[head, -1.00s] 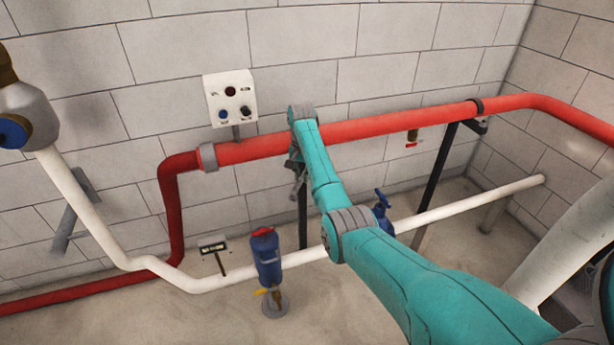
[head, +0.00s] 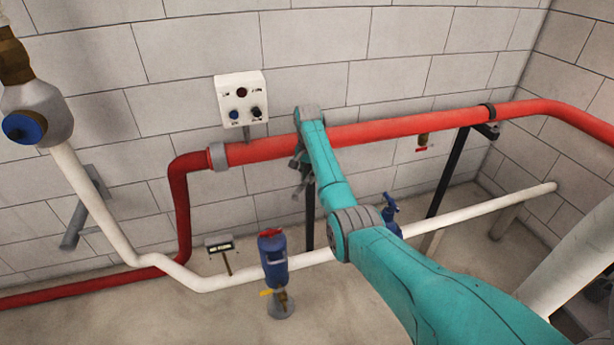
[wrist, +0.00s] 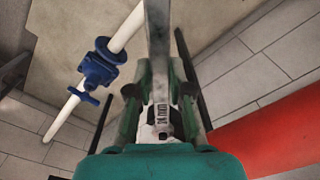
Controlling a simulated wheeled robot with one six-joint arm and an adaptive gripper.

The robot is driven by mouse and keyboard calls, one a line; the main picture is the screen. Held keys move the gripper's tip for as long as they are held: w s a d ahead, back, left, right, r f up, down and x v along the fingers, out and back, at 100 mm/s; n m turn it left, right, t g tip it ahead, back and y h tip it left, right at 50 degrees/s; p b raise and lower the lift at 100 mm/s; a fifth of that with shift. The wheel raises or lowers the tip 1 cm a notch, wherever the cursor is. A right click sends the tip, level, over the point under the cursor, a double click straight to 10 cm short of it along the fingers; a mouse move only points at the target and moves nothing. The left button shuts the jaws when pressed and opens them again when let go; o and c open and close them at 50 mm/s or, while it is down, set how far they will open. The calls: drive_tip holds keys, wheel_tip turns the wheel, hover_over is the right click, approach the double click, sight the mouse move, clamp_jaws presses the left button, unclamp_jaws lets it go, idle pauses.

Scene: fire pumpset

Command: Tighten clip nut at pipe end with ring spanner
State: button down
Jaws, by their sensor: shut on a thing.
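My gripper (wrist: 158,95) is shut on a grey metal spanner (wrist: 158,35), whose shaft runs up out of the wrist view, so its far end is not seen. In the head view my gripper (head: 302,178) hangs beside the red pipe (head: 370,130), partly hidden by my teal arm; the spanner cannot be made out there. A dark clip (head: 488,111) wraps the red pipe at the right, on a dark support post. A grey collar (head: 217,157) sits at the pipe's left bend. No nut can be made out on either. The spanner appears apart from the pipe.
A white control box (head: 240,97) is on the block wall above the pipe. A white pipe (head: 420,228) with a blue valve (head: 391,213) runs low.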

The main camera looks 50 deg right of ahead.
drive_tip(key=shift+r, duration=0.1)
idle(0.3)
drive_tip(key=shift+r, duration=2.45)
